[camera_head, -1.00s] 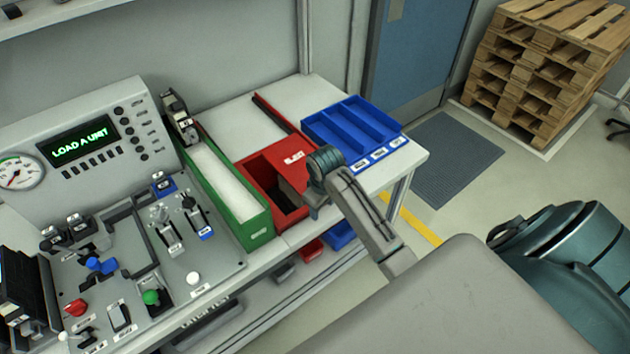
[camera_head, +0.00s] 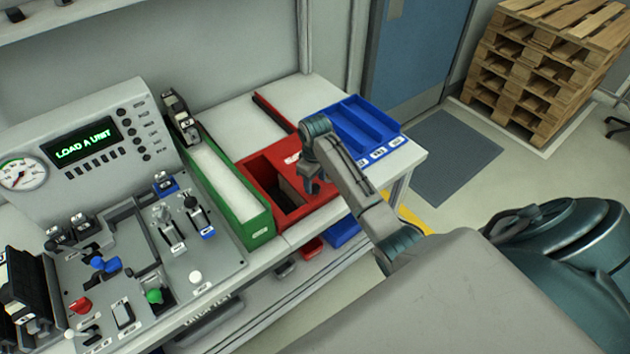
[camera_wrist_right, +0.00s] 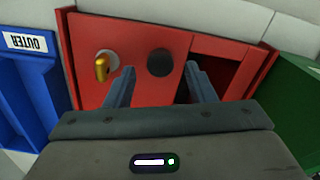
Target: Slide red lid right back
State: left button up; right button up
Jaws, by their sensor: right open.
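The red box (camera_head: 263,172) stands on the bench between the green bin and the blue tray, with a dark opening in its top. In the right wrist view the red lid (camera_wrist_right: 135,40) carries a round black knob (camera_wrist_right: 160,62) and a brass-coloured piece (camera_wrist_right: 102,66). A dark gap shows to the right of the lid. My right gripper (camera_head: 312,188) is over the front part of the box. In the wrist view my right gripper (camera_wrist_right: 160,88) is open and empty, its fingers to either side of the knob's line. Contact cannot be told. My left gripper is not in view.
The green bin (camera_head: 240,212) is close on the left of the box and the blue tray (camera_head: 395,140) close on the right. A control panel (camera_head: 185,275) with levers fills the bench's left. Pallets (camera_head: 560,70) stand at the back right.

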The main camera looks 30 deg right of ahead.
jog(key=shift+f, duration=1.05)
jog(key=shift+c, duration=0.2)
